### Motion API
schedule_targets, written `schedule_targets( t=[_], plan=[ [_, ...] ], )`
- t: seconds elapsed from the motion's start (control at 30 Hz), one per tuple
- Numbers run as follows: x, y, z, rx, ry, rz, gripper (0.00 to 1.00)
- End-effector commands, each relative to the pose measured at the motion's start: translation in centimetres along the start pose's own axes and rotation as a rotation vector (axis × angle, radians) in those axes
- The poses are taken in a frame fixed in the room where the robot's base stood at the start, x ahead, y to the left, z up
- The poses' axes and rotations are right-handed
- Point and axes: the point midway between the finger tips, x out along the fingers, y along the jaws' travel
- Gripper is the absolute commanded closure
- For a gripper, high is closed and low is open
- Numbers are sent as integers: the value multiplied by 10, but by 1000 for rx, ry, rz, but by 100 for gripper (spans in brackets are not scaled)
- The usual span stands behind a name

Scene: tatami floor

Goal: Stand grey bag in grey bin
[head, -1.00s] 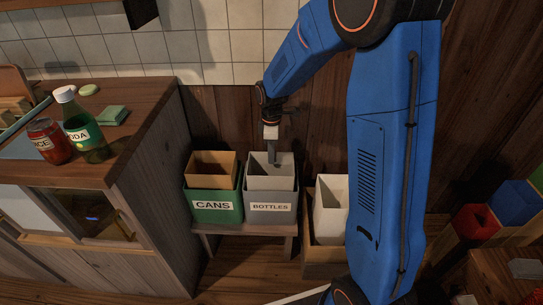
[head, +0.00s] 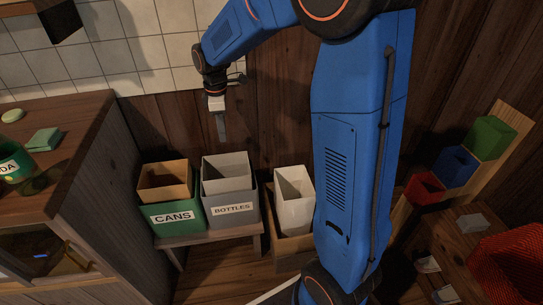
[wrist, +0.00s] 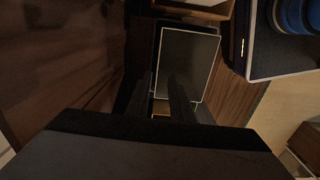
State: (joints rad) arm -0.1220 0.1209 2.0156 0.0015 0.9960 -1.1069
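The grey bag (head: 225,165) stands upright inside the grey bin (head: 232,218) labelled BOTTLES, its open top rising above the bin's rim. The bin sits on a low wooden bench. My gripper (head: 222,138) hangs just above the bag, pointing down and apart from it. In the wrist view, my gripper (wrist: 165,95) shows two dark fingers with a gap between them and nothing held. A dark grey rectangular opening (wrist: 190,62) with a pale rim lies beyond the fingers; I cannot tell whether it is the bag or the bin.
A green bin (head: 178,216) labelled CANS, with a brown bag (head: 164,182) in it, stands left of the grey bin. A white bag (head: 294,200) stands in a wooden box (head: 290,245) to the right. A cabinet (head: 75,160) is at left; coloured bins (head: 455,165) are far right.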

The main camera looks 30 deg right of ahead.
Motion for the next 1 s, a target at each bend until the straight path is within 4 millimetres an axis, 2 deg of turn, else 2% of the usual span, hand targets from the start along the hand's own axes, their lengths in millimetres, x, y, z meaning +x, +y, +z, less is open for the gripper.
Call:
schedule_targets(
  t=[0.2,0.5,0.77,1.0],
  plan=[
    [-36,-37,28,162,30,52,80],
    [-74,-104,73,444,91,124,80],
    [-91,-163,109,686,159,177,80],
    [-93,-217,139,905,233,217,80]
  ],
)
